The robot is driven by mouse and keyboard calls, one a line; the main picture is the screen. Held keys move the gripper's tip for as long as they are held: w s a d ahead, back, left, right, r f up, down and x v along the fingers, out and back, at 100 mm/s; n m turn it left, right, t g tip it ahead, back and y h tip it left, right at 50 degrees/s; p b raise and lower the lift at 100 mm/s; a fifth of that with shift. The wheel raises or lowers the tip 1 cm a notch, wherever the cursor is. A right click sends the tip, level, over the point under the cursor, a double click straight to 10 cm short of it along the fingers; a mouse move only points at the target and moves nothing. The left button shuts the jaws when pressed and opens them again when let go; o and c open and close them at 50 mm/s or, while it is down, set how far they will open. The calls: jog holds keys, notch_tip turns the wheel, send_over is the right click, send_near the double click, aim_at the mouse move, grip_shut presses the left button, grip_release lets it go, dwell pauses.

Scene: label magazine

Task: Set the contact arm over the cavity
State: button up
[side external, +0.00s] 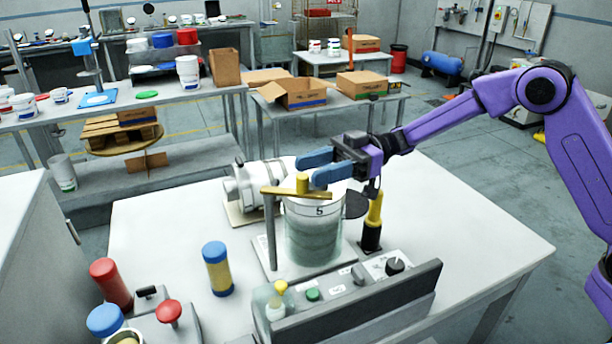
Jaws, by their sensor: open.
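The contact arm appears to be the flat yellow bar (276,191) with an upright yellow knob (302,184), carried by a thin grey post (270,238). The bar passes across the upper part of a glassy cylinder (314,236) marked 5. My gripper (307,172) has blue fingers. It is open, with its fingertips close to the knob; I cannot tell whether they touch it. No cavity can be clearly made out; the cylinder's top is partly hidden by the bar and fingers.
A white machine part (256,186) stands behind the cylinder. A yellow-and-black handled tool (372,222) stands to its right. A control panel (345,290) lies in front, and a blue-capped jar (217,268) is at left. The white table (470,238) is clear at right.

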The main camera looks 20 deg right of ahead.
notch_tip(320, 180, up, 6)
jog(key=shift+a, duration=0.2)
jog(key=shift+s, duration=0.1)
jog(key=shift+a+r, duration=0.1)
jog(key=shift+a, duration=0.05)
jog(key=c, duration=0.7)
jog(key=a+r+t, duration=0.1)
jog(key=a, duration=0.1)
jog(key=w+a+r+t, duration=0.1)
jog(key=t, duration=0.1)
jog(key=w+a+r+m+t, duration=0.1)
jog(key=a+t, duration=0.1)
jog(key=shift+a+h, duration=0.3)
jog(key=shift+h, duration=0.1)
grip_shut()
jog(key=s+d+m+t+h, duration=0.4)
jog(key=s+m+h, duration=0.1)
jog(key=s+h, duration=1)
jog(key=y, duration=0.1)
send_near(282, 189)
jog(key=shift+s+d+f, duration=0.1)
jog(key=shift+d+f, duration=0.05)
jog(key=shift+f, duration=0.7)
jog(key=shift+s+d+f, duration=0.15)
jog(key=shift+f, duration=0.75)
